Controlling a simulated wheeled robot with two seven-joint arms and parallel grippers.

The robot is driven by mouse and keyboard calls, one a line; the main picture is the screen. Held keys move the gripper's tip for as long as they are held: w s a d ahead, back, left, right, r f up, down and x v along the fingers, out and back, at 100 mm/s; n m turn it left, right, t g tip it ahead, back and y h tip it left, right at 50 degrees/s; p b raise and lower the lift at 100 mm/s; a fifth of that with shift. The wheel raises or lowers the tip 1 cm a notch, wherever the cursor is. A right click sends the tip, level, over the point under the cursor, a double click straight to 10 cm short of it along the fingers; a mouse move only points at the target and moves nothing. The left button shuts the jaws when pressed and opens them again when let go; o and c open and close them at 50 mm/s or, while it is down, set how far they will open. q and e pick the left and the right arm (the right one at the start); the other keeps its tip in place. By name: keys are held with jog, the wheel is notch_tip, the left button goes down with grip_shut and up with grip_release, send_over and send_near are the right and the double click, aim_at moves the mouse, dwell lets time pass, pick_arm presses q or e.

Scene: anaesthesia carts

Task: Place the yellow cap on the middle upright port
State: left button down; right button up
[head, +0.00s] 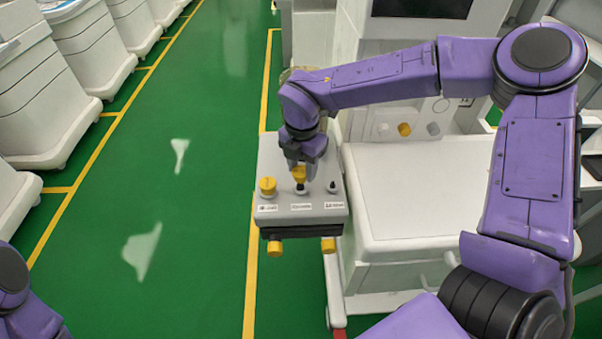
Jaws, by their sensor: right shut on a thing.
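My right gripper (302,166) is shut on a yellow cap (299,174) and points down over the grey port block (268,221). The held cap is directly above the middle upright port (301,189), which has a dark top. I cannot tell whether the cap touches the port. The left upright port carries another yellow cap (267,186). The right upright port (333,187) is bare with a dark tip. Of my left arm, only purple links show at the lower left; its gripper is out of the picture.
A white cart top (400,190) lies right of the block. A yellow knob (404,129) sits on the panel behind. White carts line the left; the green floor between is clear.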

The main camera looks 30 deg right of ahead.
aim_at(301, 169)
notch_tip(301, 169, down, 3)
jog(key=shift+w+f, duration=0.1)
jog(key=shift+f, duration=0.1)
jog(key=o, duration=1)
jog(key=shift+r, duration=0.1)
notch_tip(301, 169, up, 12)
jog(key=shift+b, duration=0.35)
